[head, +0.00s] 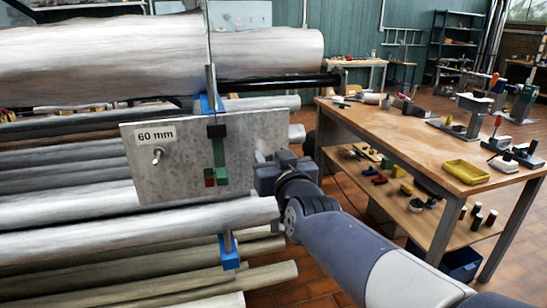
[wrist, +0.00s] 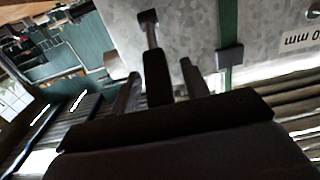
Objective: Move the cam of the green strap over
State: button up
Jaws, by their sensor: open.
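The green strap (head: 219,150) hangs down the front of a grey metal plate marked "60 mm" (head: 180,185). A dark buckle-like piece (head: 216,131) sits at its upper part, and a small red end and a dark green end show at the bottom. Which piece is the cam is not clear. In the wrist view the strap (wrist: 228,18) runs to a dark block (wrist: 229,57), right of my gripper. My gripper (head: 264,163) is open at the plate's right edge, apart from the strap. In the wrist view my gripper (wrist: 160,70) has a dark bar between its fingers; whether it holds this is unclear.
A bolt (head: 158,155) sticks out of the plate's left side. Blue brackets (head: 230,258) show among the logs. A wooden workbench (head: 400,130) with tools and a yellow tray (head: 466,171) stands right.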

jog(key=shift+c, duration=0.4)
grip_shut()
